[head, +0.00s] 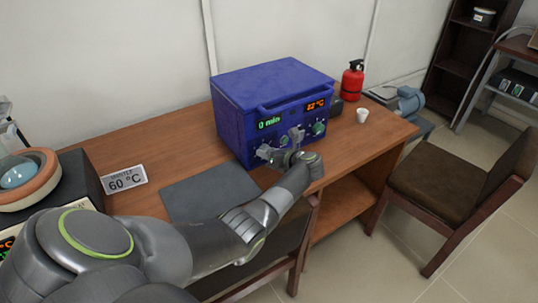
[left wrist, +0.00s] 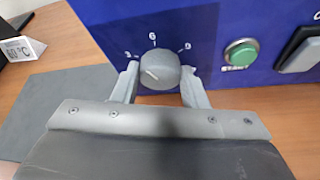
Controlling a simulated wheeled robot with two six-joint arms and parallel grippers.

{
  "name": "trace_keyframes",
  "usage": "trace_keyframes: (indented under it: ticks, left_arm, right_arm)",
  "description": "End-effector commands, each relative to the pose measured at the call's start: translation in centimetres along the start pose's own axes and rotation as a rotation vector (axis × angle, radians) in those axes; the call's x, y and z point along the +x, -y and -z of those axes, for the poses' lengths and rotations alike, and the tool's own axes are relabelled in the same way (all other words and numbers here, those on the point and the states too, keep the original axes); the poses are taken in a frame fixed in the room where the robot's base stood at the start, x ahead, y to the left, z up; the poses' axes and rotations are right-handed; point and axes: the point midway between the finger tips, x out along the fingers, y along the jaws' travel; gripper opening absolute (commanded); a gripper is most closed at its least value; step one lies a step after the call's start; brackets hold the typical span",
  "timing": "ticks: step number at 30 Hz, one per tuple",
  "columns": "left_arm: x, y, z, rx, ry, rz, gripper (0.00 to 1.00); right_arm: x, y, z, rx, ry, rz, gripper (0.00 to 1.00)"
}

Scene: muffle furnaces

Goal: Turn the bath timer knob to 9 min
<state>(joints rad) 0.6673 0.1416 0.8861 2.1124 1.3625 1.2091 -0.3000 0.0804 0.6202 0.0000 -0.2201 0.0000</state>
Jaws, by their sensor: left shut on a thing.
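The blue bath (head: 235,125) stands on the wooden desk, with a green display reading 0 min and an orange one reading 22 °C. Its grey timer knob (left wrist: 159,70) has a pale pointer line aimed to the lower left, and the marks 3, 6 and 9 show around it. My left gripper (left wrist: 160,82) has one finger on each side of the knob and is shut on it. My right gripper is not in view.
A green start button (left wrist: 241,53) and a switch (left wrist: 300,50) are right of the knob. A grey mat (head: 205,197) and a 60 °C sign (head: 124,178) lie to the left. A white cup (head: 362,115), red extinguisher (head: 352,82) and chair (head: 440,185) are to the right.

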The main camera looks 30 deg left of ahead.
Motion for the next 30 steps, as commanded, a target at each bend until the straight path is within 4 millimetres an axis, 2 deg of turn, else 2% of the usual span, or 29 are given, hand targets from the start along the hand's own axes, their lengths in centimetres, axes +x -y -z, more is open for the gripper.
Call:
trace_keyframes:
  ticks: [11, 12, 17, 26, 30]
  left_arm:
    - [0.0, 0.0, 0.1, 0.005, -0.002, -0.001, 0.16]
    - [0.0, 0.0, 0.1, 0.005, -0.002, -0.001, 0.42]
    - [0.0, 0.0, 0.1, 0.005, -0.001, -0.001, 0.61]
    - [-0.1, 0.0, 0.1, 0.004, 0.000, -0.001, 0.61]
    - [-1.2, 0.1, 0.1, 0.004, 0.000, 0.002, 0.61]
  right_arm:
    - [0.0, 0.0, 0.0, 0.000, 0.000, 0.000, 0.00]
    - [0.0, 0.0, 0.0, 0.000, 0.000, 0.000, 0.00]
    - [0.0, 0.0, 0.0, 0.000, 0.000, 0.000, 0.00]
    - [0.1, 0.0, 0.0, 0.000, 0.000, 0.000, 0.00]
    - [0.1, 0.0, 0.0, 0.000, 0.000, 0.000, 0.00]
